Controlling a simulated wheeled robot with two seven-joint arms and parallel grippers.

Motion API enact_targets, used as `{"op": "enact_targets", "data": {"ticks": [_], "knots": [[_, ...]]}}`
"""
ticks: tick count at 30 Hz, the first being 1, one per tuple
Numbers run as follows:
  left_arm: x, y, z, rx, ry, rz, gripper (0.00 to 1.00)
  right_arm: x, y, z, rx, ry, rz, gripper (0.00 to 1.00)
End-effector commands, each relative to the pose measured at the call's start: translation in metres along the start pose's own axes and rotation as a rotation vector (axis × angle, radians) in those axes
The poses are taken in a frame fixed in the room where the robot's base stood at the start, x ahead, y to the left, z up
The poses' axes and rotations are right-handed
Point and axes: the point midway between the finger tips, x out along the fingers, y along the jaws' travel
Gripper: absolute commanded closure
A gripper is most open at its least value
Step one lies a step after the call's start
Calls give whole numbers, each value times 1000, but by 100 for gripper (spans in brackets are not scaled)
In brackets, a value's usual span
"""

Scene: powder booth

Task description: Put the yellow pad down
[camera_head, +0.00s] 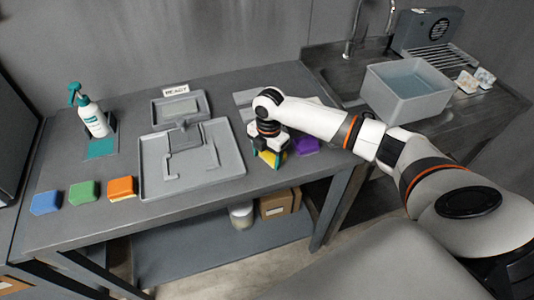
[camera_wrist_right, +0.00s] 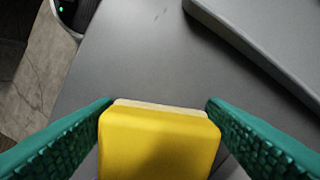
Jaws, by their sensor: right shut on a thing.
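My right gripper (camera_head: 268,150) is over the front of the grey table, between the large grey tray and the purple pad (camera_head: 306,145). Its teal fingers are shut on the yellow pad (camera_head: 270,158), which is mostly hidden by the gripper in the head view. In the right wrist view the yellow pad (camera_wrist_right: 160,140) sits between the two fingers, with a pale layer along its far edge. The grey table top lies beyond it. I cannot tell whether the pad touches the table. My left gripper is not in view.
The large grey tray (camera_head: 230,173) lies left of the gripper. Orange (camera_head: 121,187), green (camera_head: 85,191) and blue (camera_head: 46,203) pads sit farther left, near the front edge. A spray bottle (camera_head: 92,118) stands at back left. A water tub (camera_head: 405,104) is on the right counter.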

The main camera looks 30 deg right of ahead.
Motion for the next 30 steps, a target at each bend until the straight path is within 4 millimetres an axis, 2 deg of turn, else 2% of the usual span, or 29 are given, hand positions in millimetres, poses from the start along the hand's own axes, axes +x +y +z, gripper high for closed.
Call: {"op": "enact_targets", "data": {"ticks": [7, 8, 12, 22, 26, 30], "knots": [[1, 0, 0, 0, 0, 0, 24, 2, 0, 0, 0, 0, 0, 70], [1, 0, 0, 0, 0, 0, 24, 3, 0, 0, 1, 0, -1, 32], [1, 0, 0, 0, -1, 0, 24, 2, 0, 0, 0, 0, 0, 12], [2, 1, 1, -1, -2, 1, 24, -4, -1, 0, 0, 1, -1, 12], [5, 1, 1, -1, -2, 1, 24, -24, -2, -1, 0, 2, -5, 12], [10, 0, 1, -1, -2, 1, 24, -55, -2, 0, -1, 2, -6, 12]]}}
